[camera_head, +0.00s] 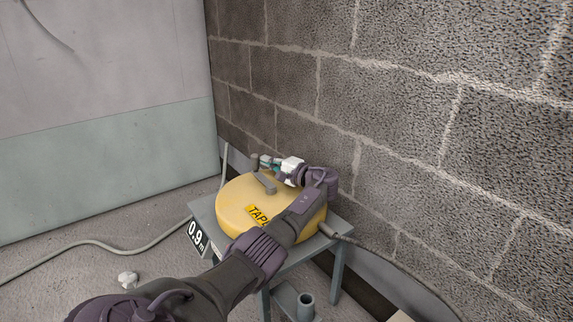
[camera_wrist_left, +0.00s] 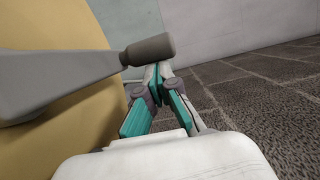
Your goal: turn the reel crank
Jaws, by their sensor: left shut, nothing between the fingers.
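The yellow tape reel (camera_head: 236,205) lies flat on a small grey-blue stand. Its grey crank arm (camera_head: 265,183) lies across the top, with a darker knob (camera_head: 255,161) at the outer end. In the left wrist view the crank arm (camera_wrist_left: 50,70) comes in from the left and ends in the knob (camera_wrist_left: 150,49). My left gripper (camera_head: 263,161) is at the far side of the reel, close beside the knob. Its teal fingers (camera_wrist_left: 157,72) are shut and empty, with the tips near the knob; contact cannot be told. My right gripper is not in view.
A block wall (camera_head: 400,110) stands close behind and right of the stand (camera_head: 337,262). A grey cable (camera_head: 100,244) runs over the floor at left, near a small white lump (camera_head: 128,279). A "0.9 m" sign (camera_head: 197,237) is on the stand's left side.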

